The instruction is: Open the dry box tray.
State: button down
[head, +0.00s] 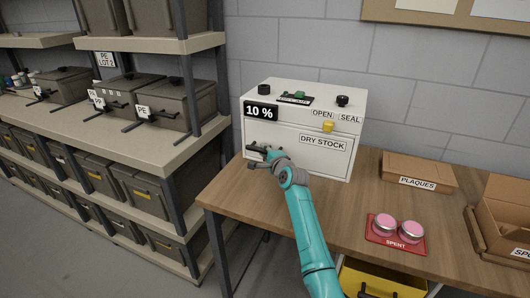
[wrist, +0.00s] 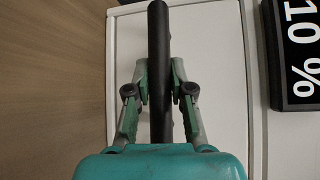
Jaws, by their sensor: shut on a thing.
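The white dry box (head: 350,100) stands on the wooden table and shows a "10 %" display (head: 261,111). Its tray front (head: 285,140) bears a "DRY STOCK" label and looks flush with the box. A yellow lever (head: 328,126) sits below the word OPEN, left of SEAL. My gripper (head: 262,158) is at the left part of the tray front. In the wrist view my gripper (wrist: 159,85) is shut on a black bar handle (wrist: 158,30), one finger on each side. My gripper partly hides the handle in the head view.
A "PLAQUES" box (head: 417,172), a red "SPENT" tray (head: 396,243) with two pink-topped tins and an open cardboard box (head: 505,215) are to the right. A yellow bin (head: 380,278) is below the table edge. Shelves with grey bins (head: 175,103) stand left.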

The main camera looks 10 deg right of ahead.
jog(key=shift+s+a, duration=0.1)
jog(key=s+a, duration=0.4)
jog(key=s, duration=0.2)
jog(key=s+a, duration=0.5)
jog(key=s, duration=0.1)
jog(key=s+a, duration=0.4)
jog(key=s, duration=0.2)
jog(key=shift+s+a, duration=0.25)
jog(key=shift+s, duration=0.1)
jog(key=c, duration=1)
grip_release()
jog(key=v, duration=1.2)
